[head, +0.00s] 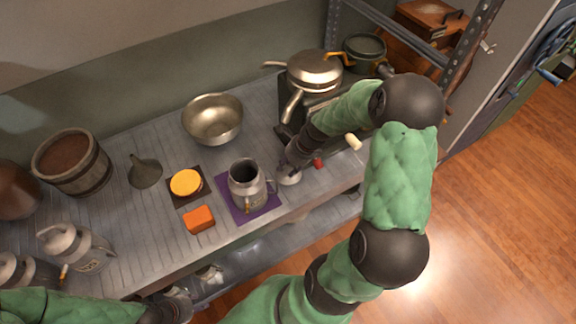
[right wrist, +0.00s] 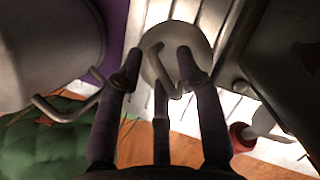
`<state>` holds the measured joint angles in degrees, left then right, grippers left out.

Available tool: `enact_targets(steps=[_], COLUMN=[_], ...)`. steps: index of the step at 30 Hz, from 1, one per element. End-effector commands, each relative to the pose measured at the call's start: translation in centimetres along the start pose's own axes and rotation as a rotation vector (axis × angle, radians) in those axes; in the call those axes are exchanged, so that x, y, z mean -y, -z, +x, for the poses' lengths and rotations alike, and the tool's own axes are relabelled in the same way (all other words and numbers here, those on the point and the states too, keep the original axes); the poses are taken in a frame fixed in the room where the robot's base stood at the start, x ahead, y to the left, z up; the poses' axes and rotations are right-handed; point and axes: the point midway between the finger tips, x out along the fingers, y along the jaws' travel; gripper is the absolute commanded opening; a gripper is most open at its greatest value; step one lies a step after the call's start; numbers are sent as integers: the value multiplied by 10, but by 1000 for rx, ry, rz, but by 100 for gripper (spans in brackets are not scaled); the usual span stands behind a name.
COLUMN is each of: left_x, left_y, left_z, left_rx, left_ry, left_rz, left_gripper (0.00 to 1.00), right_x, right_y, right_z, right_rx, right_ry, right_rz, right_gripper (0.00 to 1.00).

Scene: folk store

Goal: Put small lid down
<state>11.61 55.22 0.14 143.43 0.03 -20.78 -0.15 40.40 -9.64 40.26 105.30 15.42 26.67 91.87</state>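The small lid (right wrist: 178,38) is a round pale metal disc with a thin bent handle, in the right wrist view. In the head view the lid (head: 290,178) is at the counter's front, right of the purple mat, and appears to lie on the surface. My right gripper (head: 291,162) is directly over it. In the right wrist view the fingers of my right gripper (right wrist: 158,72) stand apart around the handle, with a gap on the left side. Contact on the right side is unclear. My left gripper (head: 172,306) is low at the counter's front edge, its fingers unclear.
A metal tankard (head: 245,178) stands on the purple mat (head: 264,203), close left of my right gripper. An orange block (head: 199,219), a yellow disc (head: 186,182) and a metal bowl (head: 213,119) are further left. A lidded pan (head: 314,69) is behind. A red-tipped item (right wrist: 241,136) lies right.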

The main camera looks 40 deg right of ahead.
Motion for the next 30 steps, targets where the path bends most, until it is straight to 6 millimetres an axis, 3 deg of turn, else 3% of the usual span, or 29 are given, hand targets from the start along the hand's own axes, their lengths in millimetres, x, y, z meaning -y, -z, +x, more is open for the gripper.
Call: enact_targets(steps=[9,15,30], left_x=[-8,-11,-11], left_y=[-1,-1,-1], left_z=[-24,-32,-32], left_rx=[0,0,0], left_ry=[0,0,0], left_rz=[0,0,0], left_gripper=[40,40,40], right_x=[1,1,0], right_y=[-1,-1,0], right_z=[-51,-71,-75], right_rx=[0,0,0], right_ry=[3,2,1], right_rz=[0,0,-1], right_gripper=[37,37,37])
